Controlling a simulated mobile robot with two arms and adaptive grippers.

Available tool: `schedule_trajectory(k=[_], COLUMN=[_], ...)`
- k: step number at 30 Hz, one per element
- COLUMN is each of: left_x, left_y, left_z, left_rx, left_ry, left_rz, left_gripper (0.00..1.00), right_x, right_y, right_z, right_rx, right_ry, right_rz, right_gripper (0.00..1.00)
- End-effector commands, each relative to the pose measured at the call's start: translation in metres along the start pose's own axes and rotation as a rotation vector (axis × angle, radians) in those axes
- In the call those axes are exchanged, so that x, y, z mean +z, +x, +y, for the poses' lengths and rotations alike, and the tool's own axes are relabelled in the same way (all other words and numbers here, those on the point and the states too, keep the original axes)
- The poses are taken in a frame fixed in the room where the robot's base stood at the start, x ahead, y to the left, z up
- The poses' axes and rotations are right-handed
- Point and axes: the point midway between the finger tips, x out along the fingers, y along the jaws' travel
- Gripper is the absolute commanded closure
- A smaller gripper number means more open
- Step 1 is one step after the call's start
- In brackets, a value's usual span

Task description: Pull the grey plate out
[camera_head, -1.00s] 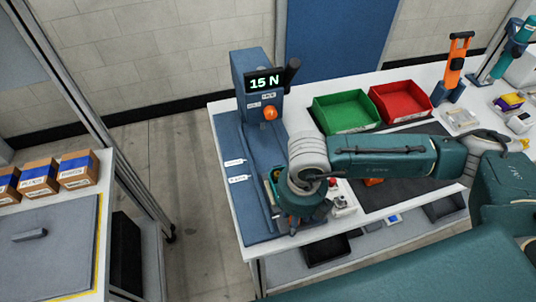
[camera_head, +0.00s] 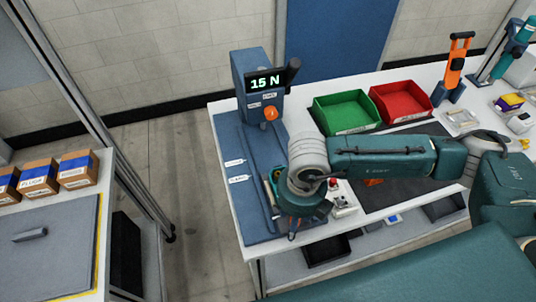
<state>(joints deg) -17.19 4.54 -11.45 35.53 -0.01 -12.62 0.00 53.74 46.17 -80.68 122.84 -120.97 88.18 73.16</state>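A flat grey plate (camera_head: 70,262) with a raised grey bar (camera_head: 30,235) lies on the left table, with a yellow border along its right edge. I cannot tell whether it is the task's plate. A blue test stand (camera_head: 252,75) with a lit "15 N" display stands on a blue-grey base (camera_head: 232,150) on the white table. My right arm reaches in from the right, its wrist over the front of that base. My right gripper is mostly hidden under the wrist; its fingers and anything between them cannot be made out. My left gripper is out of view.
Green (camera_head: 345,112) and red (camera_head: 402,101) bins stand behind my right arm. An orange tool (camera_head: 453,68) stands upright farther right. Several cardboard boxes (camera_head: 40,178) line the left table's back. Open floor (camera_head: 195,200) lies between the tables.

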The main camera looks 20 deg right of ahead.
Motion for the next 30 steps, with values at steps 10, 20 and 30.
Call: schedule_trajectory(k=[10,20,30], left_x=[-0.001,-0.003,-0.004], left_y=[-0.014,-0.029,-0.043], left_z=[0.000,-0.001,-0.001], left_rx=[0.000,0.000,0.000], left_ry=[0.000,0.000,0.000], left_rz=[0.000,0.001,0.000], left_gripper=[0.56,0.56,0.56], right_x=[-0.010,-0.007,-0.005], right_y=[-0.016,-0.046,-0.073], right_z=[-0.001,-0.001,-0.001], right_rx=[-0.005,-0.005,-0.005], right_ry=[-0.003,-0.003,-0.002], right_rz=[0.028,0.019,0.017], right_gripper=[0.62,0.62,0.62])
